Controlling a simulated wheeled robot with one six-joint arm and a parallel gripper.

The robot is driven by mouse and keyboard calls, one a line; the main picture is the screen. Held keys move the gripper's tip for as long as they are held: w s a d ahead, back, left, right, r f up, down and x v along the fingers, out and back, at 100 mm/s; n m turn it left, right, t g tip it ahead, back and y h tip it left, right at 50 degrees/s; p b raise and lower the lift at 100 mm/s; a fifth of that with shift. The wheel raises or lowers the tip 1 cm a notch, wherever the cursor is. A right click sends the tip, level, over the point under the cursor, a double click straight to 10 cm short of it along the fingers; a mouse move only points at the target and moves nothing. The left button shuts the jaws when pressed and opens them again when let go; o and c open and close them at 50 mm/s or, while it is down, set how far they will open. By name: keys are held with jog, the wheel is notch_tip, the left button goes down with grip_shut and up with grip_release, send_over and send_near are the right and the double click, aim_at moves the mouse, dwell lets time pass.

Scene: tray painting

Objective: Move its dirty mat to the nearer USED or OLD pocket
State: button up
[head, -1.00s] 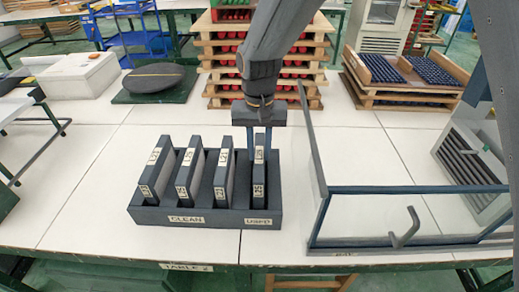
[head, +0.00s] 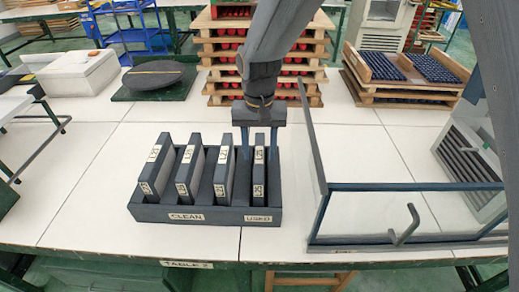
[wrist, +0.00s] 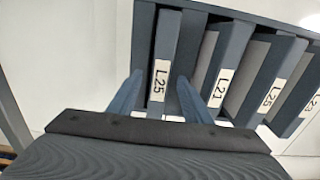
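The rack (head: 200,214) is a dark tray on the table, with a CLEAN label at its left and middle and a USED label at its right. A dark mat labelled L25 (head: 259,172) stands upright in the USED pocket; it also shows in the wrist view (wrist: 161,60). My gripper (head: 259,150) is above that mat, with one finger on each side of its upper part. In the wrist view the fingers (wrist: 160,78) are spread, with gaps between them and the mat. The mat's lower end is hidden in the pocket.
Three more labelled mats (head: 190,165) stand in the CLEAN part, the nearest close to my gripper's left finger. A glass-sided frame with a handle (head: 405,225) stands right of the rack. Stacked wooden trays (head: 225,60) are behind. Table left of the rack is clear.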

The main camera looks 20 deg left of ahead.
notch_tip(320, 180, up, 8)
jog(key=shift+f+b, duration=0.1)
jog(key=shift+b, duration=0.75)
notch_tip(320, 180, up, 7)
jog(key=p, duration=0.6)
